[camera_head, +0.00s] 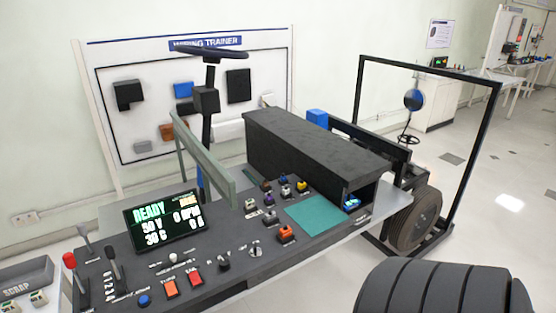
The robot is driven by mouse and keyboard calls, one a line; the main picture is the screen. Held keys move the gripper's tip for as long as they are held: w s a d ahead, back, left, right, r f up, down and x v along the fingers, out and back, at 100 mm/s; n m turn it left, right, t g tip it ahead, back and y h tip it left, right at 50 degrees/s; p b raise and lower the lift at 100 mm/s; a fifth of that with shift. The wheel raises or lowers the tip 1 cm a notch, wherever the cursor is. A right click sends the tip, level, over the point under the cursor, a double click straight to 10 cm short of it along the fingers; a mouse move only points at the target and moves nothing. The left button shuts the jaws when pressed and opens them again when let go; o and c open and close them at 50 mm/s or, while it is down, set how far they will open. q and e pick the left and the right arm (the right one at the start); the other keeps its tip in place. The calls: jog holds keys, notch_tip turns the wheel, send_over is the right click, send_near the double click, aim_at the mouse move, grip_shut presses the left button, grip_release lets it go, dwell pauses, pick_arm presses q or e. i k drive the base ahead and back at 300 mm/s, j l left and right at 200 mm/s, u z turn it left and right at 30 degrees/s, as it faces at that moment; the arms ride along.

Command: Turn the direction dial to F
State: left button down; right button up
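A dark control console (130,268) runs across the lower left and middle of the head view. Small controls stand on its front: a black knob (223,263), a silver knob or key switch (255,248) and a pale round-topped knob (173,258). Their lettering is too small to read, so I cannot tell which one is the direction dial or where it points. The display (165,221) reads READY, 50 V and 30 C, with zero readings at its right. Neither of my grippers is in view.
Colored plugs and a teal pad (313,213) lie right. A steering wheel (208,51) rises behind. A large dark grooved shape fills the bottom right.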

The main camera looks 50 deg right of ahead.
aim_at(224, 263)
jog(key=i+j+z, duration=0.25)
jog(key=i, duration=0.25)
jog(key=i+j+z, duration=0.3)
jog(key=i, duration=0.15)
jog(key=i+l, duration=0.05)
jog(key=l, duration=0.05)
